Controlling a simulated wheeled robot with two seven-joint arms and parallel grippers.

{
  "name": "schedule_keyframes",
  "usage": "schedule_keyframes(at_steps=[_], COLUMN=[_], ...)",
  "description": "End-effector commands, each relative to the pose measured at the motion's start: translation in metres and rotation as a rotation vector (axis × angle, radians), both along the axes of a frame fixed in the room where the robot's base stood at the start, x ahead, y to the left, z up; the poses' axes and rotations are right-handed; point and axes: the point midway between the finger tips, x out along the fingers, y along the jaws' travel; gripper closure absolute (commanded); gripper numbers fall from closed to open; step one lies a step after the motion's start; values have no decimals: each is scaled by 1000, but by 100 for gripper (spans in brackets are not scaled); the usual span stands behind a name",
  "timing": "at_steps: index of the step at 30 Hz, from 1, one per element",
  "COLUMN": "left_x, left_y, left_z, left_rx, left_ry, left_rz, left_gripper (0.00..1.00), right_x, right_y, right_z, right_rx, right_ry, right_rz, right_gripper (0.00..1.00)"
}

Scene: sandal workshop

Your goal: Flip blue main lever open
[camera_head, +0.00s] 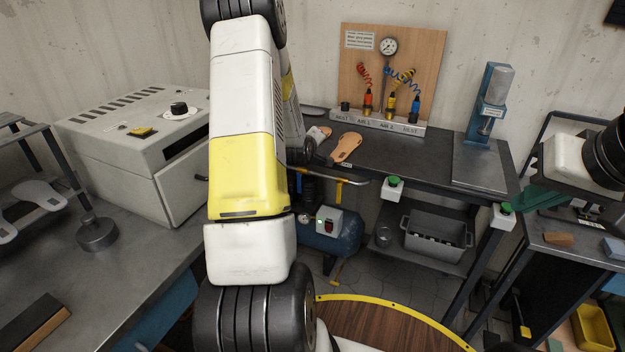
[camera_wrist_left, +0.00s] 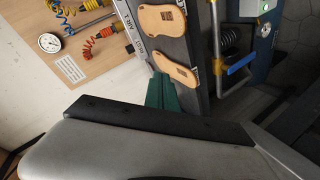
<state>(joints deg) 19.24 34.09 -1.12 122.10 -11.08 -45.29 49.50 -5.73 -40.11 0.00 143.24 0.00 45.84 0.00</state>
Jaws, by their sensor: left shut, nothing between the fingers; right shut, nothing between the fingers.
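In the head view my left forearm hides much of that area, and I cannot make the blue lever out clearly there. My left gripper shows in the wrist view as green fingers (camera_wrist_left: 163,92), shut and empty, near the insoles and apart from the lever. In the head view it is mostly hidden behind the arm. My right gripper (camera_head: 538,199) has green fingers, shut and empty, at the right above the side table.
Insoles (camera_head: 346,147) lie on the back bench (camera_head: 430,152), near a pegboard (camera_head: 415,50) with a gauge and coiled hoses. A blue compressor (camera_head: 345,240) and a grey crate (camera_head: 437,240) stand below. A white oven (camera_head: 130,140) is at left, a blue press (camera_head: 490,100) at right.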

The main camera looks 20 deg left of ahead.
Motion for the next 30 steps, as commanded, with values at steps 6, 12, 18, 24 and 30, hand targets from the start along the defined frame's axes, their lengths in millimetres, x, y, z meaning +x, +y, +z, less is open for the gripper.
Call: schedule_keyframes(at_steps=[6,12,18,24,30], left_x=[2,-19,-54,-81,-89], left_y=[33,54,64,65,66], left_z=[-80,-146,-200,-228,-234], left_rx=[-144,-285,-419,-501,-524], left_ry=[-131,-270,-405,-491,-520], left_rz=[101,180,241,273,281], left_gripper=[100,100,100,100,100], right_x=[0,0,0,0,0], right_y=[0,0,0,0,0], right_z=[0,0,0,0,0], right_rx=[0,0,0,0,0], right_ry=[0,0,0,0,0], right_rz=[0,0,0,0,0], right_gripper=[100,100,100,100,100])
